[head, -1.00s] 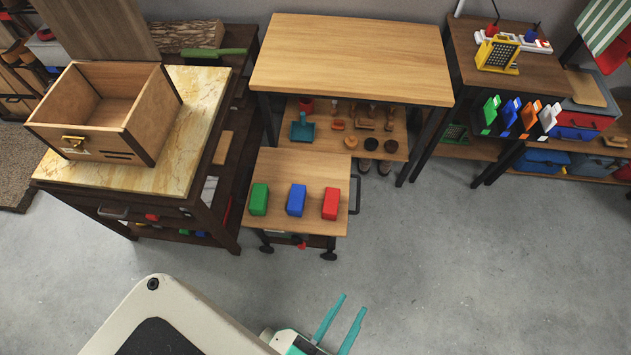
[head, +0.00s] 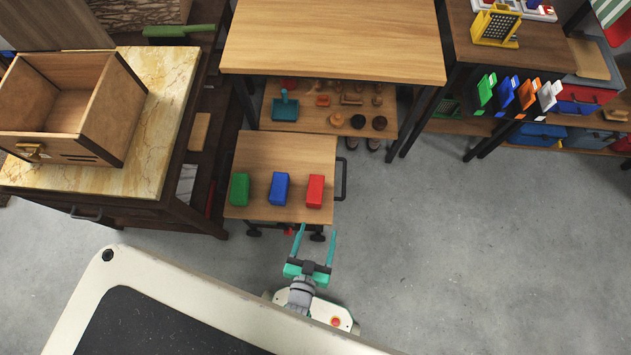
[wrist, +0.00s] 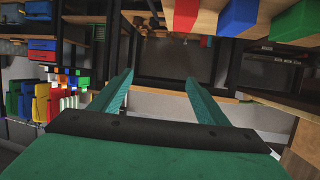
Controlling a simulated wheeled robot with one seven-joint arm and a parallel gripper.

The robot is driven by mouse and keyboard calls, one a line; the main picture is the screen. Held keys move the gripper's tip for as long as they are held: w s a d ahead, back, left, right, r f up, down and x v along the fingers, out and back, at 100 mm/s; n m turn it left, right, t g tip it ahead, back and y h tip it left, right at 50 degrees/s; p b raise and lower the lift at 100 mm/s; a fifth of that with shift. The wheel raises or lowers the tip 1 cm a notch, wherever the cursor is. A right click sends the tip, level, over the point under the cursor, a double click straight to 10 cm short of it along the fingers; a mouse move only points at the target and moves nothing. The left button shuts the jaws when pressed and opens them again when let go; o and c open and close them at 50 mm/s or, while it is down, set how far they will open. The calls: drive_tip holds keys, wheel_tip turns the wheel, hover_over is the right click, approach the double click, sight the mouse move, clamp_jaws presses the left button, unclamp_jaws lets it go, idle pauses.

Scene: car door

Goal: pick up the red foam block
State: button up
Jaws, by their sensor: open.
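The red foam block (head: 315,191) stands at the right end of a row on a small wooden-topped cart (head: 251,146). The blue block (head: 279,189) is in the middle and the green block (head: 240,189) at the left. My gripper (head: 316,229) is open and empty, just in front of the cart's near edge, below the red block in the head view. In the wrist view the red block (wrist: 186,15) shows at the top, beyond and apart from the open fingers (wrist: 158,88), with the blue block (wrist: 238,17) and green block (wrist: 297,22) to its right.
A marble-topped table (head: 172,75) with an open wooden drawer box (head: 100,131) stands at the left. A wooden workbench (head: 335,40) with a lower shelf of small items is behind the cart. A cart handle (head: 343,178) sticks out right. Floor at right is clear.

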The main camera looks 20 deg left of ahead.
drive_tip(key=n+g+y, duration=0.1)
drive_tip(key=n, duration=0.1)
approach(316, 190)
drive_tip(key=shift+s+a+f, duration=0.15)
drive_tip(key=shift+s+f, duration=0.1)
drive_tip(key=shift+f, duration=0.25)
drive_tip(key=shift+x, duration=5.6)
drive_tip(key=shift+f, duration=0.2)
drive_tip(key=c, duration=1.1)
